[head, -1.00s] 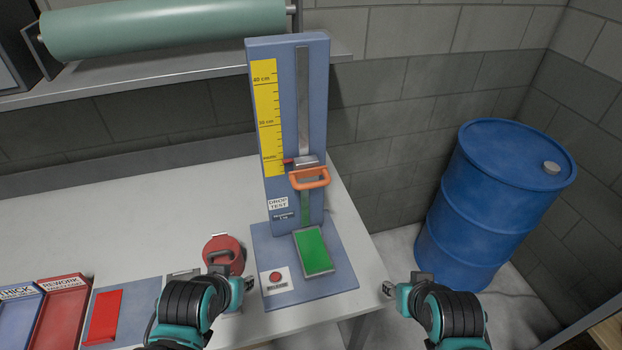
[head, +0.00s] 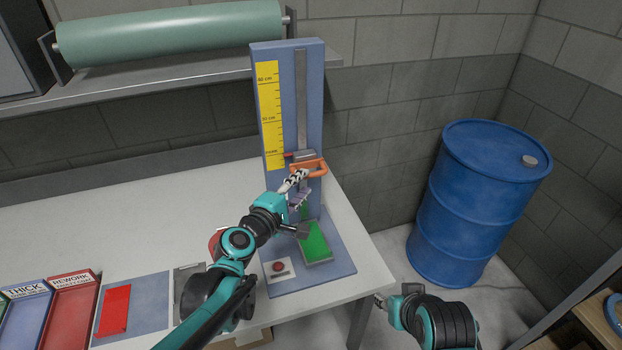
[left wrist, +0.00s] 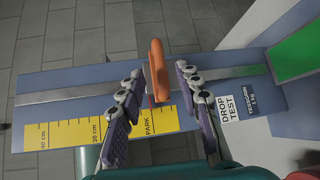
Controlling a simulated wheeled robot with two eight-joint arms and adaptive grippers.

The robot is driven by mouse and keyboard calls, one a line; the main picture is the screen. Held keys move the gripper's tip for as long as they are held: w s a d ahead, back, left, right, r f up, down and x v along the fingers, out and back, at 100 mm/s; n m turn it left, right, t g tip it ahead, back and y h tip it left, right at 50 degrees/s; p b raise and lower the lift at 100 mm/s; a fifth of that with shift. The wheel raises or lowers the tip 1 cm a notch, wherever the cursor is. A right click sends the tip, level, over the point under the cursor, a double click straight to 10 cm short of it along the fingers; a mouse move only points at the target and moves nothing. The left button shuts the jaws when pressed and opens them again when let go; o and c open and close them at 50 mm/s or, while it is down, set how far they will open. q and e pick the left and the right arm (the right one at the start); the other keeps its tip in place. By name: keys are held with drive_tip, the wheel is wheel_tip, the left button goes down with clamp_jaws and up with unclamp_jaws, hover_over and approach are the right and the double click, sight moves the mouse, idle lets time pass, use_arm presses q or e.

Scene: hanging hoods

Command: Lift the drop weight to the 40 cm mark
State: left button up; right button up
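The drop weight (head: 301,156) is a grey block with an orange handle (head: 314,167) on the rail of the blue drop-test tower (head: 315,90). Its red pointer is at the PARK mark of the yellow scale (head: 272,115); the 40 cm mark is near the top. My left gripper (head: 303,187) is at the handle. In the left wrist view my left gripper (left wrist: 160,72) is open, its fingers on either side of the orange handle (left wrist: 157,62), with gaps visible. My right gripper (head: 380,301) is low, right of the table; its fingers are too small to judge.
A green pad (head: 315,243) and a red button (head: 279,267) are on the tower's base. A blue barrel (head: 478,205) stands on the right. Blue and red trays (head: 68,310) lie at the left. A shelf with a green roll (head: 170,35) is behind.

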sight(311, 177)
use_arm(q)
drive_tip(key=b+x, duration=0.1)
drive_tip(key=x, duration=0.5)
clamp_jaws()
